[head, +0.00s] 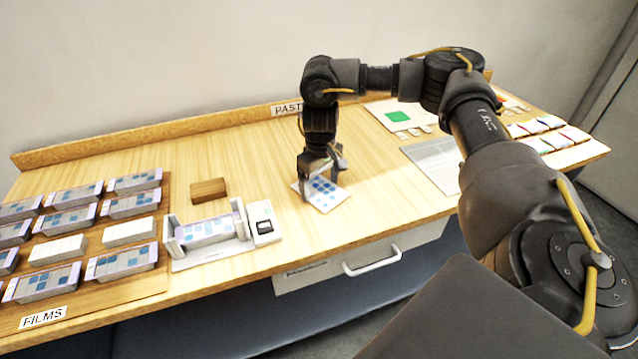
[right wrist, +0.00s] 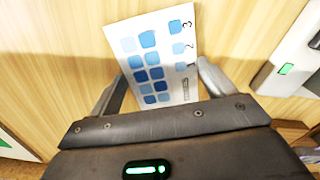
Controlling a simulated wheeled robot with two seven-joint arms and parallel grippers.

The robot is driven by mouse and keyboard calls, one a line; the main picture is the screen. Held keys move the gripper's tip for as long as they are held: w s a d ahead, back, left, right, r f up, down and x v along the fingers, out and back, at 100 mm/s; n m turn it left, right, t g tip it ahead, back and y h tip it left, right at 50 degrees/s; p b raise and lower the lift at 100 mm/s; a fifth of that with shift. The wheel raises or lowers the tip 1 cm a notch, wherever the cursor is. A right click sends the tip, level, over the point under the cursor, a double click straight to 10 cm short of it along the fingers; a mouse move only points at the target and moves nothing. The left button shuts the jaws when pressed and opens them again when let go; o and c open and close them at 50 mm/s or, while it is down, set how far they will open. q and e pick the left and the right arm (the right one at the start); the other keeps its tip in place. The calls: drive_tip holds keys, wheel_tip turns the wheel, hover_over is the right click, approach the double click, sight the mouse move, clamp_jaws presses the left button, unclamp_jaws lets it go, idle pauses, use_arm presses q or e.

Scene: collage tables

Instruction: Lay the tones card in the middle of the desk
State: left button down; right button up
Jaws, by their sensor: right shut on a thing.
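The tones card (head: 325,195) is white with rows of blue squares in light to dark shades. It is over the middle of the wooden desk (head: 370,215); I cannot tell whether it touches the top. My right gripper (head: 320,172) points down and is shut on the card. In the right wrist view the card (right wrist: 155,50) sits between the two fingers (right wrist: 163,88), with the numbers 1, 2 and 3 along one side. My left gripper is not in view.
A film holder (head: 208,230) with a small device (head: 263,222) stands left of the card. A brown block (head: 208,190) lies behind it. Film trays (head: 122,263) fill the left end. A grey sheet (head: 433,165) and a green-marked sheet (head: 398,117) lie right.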

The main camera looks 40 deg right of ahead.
sight(320, 190)
drive_tip(key=o, duration=0.9)
drive_tip(key=shift+f, duration=0.15)
drive_tip(key=shift+c, duration=0.2)
wheel_tip(320, 190, up, 6)
drive_tip(key=shift+w+r+p, duration=0.1)
drive_tip(key=shift+r+p, duration=0.05)
drive_tip(key=shift+p, duration=0.75)
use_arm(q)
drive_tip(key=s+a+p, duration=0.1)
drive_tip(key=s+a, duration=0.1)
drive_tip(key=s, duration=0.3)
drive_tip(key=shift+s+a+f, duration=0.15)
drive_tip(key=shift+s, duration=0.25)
use_arm(e)
wheel_tip(320, 190, up, 6)
drive_tip(key=shift+r, duration=0.15)
